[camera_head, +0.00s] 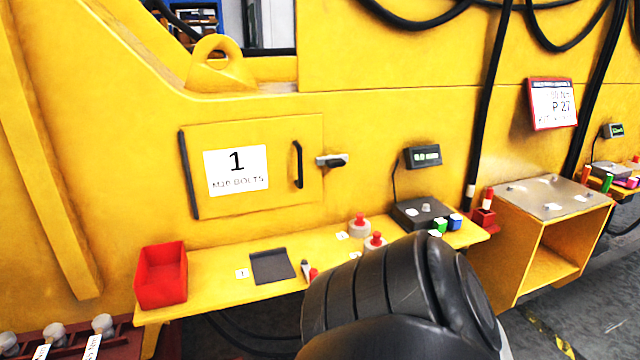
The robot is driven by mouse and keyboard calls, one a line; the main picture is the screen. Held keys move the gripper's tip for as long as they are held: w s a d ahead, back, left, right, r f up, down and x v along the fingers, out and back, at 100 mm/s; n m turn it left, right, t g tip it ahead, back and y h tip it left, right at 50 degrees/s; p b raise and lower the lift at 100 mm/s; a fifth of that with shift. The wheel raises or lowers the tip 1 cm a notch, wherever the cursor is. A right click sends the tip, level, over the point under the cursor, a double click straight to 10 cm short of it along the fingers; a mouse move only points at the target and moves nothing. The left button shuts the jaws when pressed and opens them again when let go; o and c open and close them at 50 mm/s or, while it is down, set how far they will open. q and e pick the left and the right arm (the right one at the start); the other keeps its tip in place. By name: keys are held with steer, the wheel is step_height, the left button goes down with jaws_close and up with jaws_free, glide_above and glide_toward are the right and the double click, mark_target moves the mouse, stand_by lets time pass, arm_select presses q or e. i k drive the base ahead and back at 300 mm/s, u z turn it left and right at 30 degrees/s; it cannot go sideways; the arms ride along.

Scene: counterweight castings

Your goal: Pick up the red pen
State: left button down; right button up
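A small red object (313,274), possibly the end of the red pen, is on the yellow shelf (215,288), just left of a black link of my own arm. The link may hide part of it. A dark marker with a pale tip (305,269) stands right beside it. A red holder (484,218) at the shelf's right end has a red and white stick-like item (488,198) upright in it; I cannot tell if that is a pen. Neither of my grippers is in view.
A red bin (161,275) and a dark grey tray (272,266) are on the shelf's left part. Red-and-grey knobbed weights (359,226), a black scale (420,213) and small green and blue blocks (455,221) are farther right. A yellow box stand (545,245) is at right.

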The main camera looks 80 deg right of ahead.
mark_target(489, 191)
steer(key=z, duration=3.45)
